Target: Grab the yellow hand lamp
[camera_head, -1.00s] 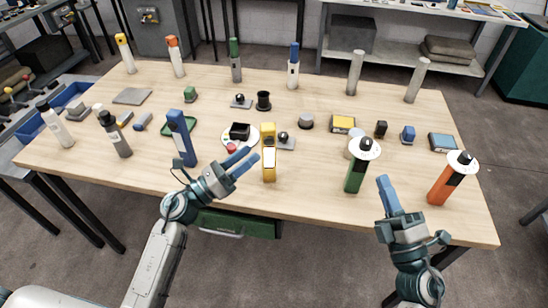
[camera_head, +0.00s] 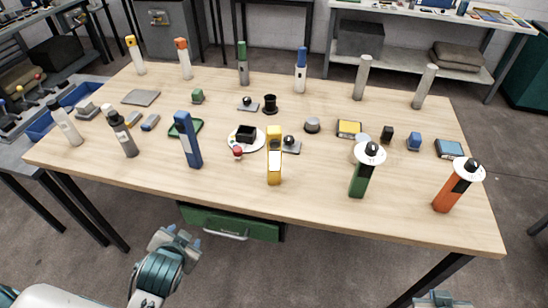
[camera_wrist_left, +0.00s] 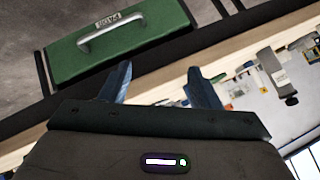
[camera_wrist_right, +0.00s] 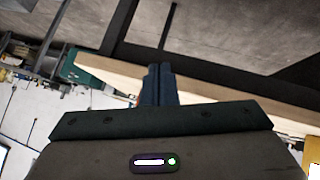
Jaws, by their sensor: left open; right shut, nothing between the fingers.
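The yellow hand lamp (camera_head: 274,165) stands upright near the front edge of the table, around the middle. It has a pale panel on its front, and nothing touches it. My left gripper (camera_head: 180,238) is open and empty, in front of the table and below its top, to the left of the lamp. Its two spread fingers show in the left wrist view (camera_wrist_left: 159,85). My right gripper (camera_head: 438,298) is only partly in view at the bottom edge, right of the lamp. Its fingers are together with nothing between them in the right wrist view (camera_wrist_right: 158,85).
The wooden table (camera_head: 310,200) has a green drawer (camera_head: 232,222) under its front edge. A blue lamp-like tool (camera_head: 188,140) stands left of the yellow lamp. Green (camera_head: 362,172) and orange (camera_head: 455,187) tools with white discs stand right. A plate (camera_head: 240,142) and small blocks lie behind.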

